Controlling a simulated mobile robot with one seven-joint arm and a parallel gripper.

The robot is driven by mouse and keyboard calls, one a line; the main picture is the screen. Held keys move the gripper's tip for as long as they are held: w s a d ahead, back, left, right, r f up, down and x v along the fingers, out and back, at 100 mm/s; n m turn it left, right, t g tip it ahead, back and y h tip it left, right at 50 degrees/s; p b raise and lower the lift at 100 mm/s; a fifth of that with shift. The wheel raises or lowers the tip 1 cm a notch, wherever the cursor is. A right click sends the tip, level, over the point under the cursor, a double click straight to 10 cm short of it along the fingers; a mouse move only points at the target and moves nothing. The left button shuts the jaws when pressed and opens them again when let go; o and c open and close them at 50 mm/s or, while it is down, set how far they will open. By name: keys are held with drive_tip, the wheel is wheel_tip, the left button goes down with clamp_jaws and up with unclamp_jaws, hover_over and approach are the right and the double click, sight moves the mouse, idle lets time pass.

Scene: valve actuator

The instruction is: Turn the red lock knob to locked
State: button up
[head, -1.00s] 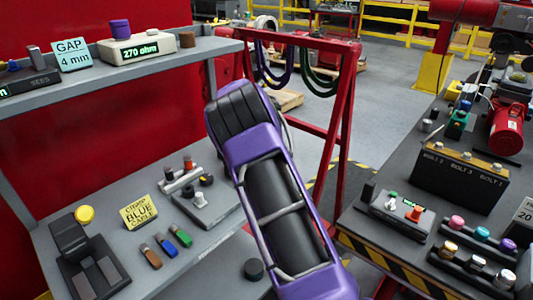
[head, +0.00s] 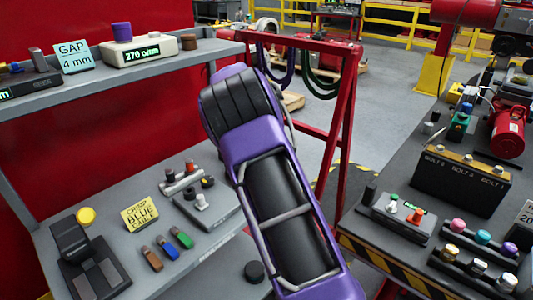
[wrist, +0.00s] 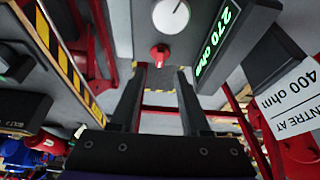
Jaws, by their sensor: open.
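In the wrist view a red knob (wrist: 160,53) sits on a grey housing, below a round white dial (wrist: 171,15) and left of a green display reading 270 ohm. My gripper (wrist: 158,73) is open and empty. Its two dark fingers point toward the knob, which appears just past the fingertips, between their lines and not touched. The knob's lock marks are too small to read. In the head view my purple arm hides the gripper, and I cannot make out this knob there.
In the wrist view a white card (wrist: 297,98) reading 400 ohm is at right, and a hazard-striped edge (wrist: 62,55) at left. In the head view benches with small parts flank a red frame (head: 343,130); a grey box (head: 397,225) with knobs stands on the right bench.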

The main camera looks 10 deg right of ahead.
drive_tip(key=v, duration=1.1)
drive_tip(key=shift+r, duration=0.2)
